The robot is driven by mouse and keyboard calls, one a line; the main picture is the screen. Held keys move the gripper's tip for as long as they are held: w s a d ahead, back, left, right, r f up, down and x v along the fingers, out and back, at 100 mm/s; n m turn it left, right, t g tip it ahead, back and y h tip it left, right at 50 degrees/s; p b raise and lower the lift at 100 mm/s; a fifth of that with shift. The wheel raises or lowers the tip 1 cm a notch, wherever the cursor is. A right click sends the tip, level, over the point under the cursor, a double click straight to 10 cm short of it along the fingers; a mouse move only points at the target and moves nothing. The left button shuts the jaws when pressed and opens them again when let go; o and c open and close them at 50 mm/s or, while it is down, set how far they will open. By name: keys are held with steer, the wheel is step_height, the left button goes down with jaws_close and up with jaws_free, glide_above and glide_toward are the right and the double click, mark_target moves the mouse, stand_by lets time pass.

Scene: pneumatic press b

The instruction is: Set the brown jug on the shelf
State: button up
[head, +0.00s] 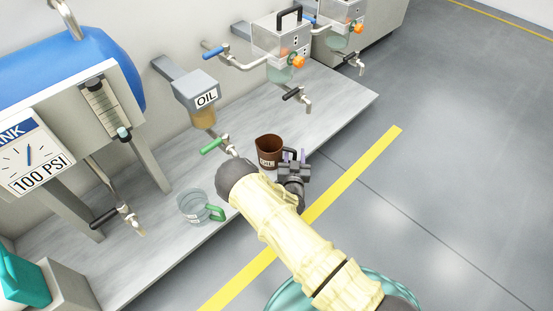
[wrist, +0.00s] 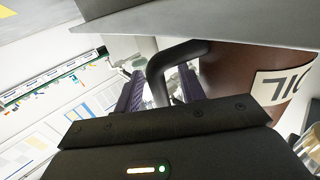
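The brown jug (head: 268,149) stands upright on the long grey shelf (head: 330,107), close to its front edge. It has a white OIL label and a black handle. In the wrist view the jug (wrist: 228,72) appears upside down at the right, and the shelf (wrist: 200,22) fills the top. The handle (wrist: 172,60) reaches between the two fingers of my gripper (wrist: 162,92). Light background shows beside the handle, so the fingers look open around it, not clamped. In the head view my gripper (head: 293,158) is just right of the jug.
A clear jug (head: 196,206) with a green handle stands on the shelf to the left. An OIL dispenser (head: 200,92) with a green-handled tap (head: 215,146) hangs behind the brown jug. A blue tank (head: 70,65) is at the left. Open floor lies right.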

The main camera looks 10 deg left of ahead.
steer(key=shift+w, duration=0.1)
stand_by(0.4)
jaws_close()
steer(key=shift+r, duration=0.1)
step_height(320, 180, up, 10)
steer(key=p, duration=0.7)
stand_by(0.4)
